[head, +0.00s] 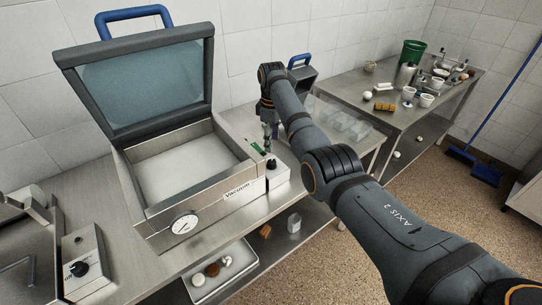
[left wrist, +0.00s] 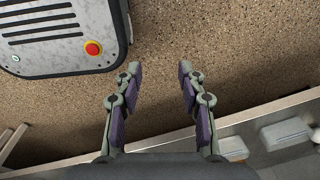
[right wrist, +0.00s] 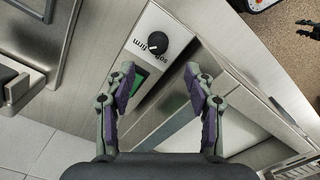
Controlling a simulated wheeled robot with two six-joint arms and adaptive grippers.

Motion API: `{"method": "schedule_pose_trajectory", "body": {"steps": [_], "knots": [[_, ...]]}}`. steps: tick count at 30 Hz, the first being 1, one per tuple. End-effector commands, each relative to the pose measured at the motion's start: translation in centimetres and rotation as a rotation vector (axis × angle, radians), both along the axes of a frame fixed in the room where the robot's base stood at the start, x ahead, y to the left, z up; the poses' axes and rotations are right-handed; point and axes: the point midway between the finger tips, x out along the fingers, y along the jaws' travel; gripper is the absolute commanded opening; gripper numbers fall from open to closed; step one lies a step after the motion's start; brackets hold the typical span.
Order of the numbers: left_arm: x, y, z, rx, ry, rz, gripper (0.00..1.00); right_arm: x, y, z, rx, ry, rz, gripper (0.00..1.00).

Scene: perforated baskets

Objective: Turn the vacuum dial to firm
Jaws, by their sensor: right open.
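The vacuum dial is a black round knob (head: 271,164) on the white-faced control box (head: 279,177) at the right front of the open vacuum machine (head: 190,205). In the right wrist view the knob (right wrist: 156,42) sits beside small lettering that reads "firm" and "soft" upside down; its exact pointing is hard to read. My right gripper (head: 270,142) is open and empty just behind and above the knob, pointing down. In its wrist view the fingertips (right wrist: 160,73) stand apart, short of the knob. My left gripper (left wrist: 159,70) is open and empty above the floor, outside the head view.
The machine's lid (head: 140,85) stands raised behind its chamber. A pressure gauge (head: 184,224) is on its front. A second box with a black knob (head: 78,268) stands at left. A tray (head: 222,278) lies below.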

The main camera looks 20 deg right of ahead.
Motion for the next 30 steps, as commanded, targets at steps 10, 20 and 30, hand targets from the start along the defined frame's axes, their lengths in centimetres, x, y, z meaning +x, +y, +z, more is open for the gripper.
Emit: {"method": "schedule_pose_trajectory", "body": {"steps": [10, 20, 30], "knots": [[2.1, 0.0, 0.9, 0.0, -0.033, -0.001, 0.4, 0.0, 0.0, -7.2, -0.001, 0.002, -0.001, 0.54], [2.2, 0.0, 0.7, 0.0, -0.035, -0.002, 0.4, 0.0, 0.0, -8.9, 0.0, 0.0, -0.001, 0.54], [1.3, 0.0, 0.7, -0.001, -0.021, -0.001, 0.4, 0.0, 0.0, -8.8, 0.0, 0.0, -0.001, 0.24]]}}
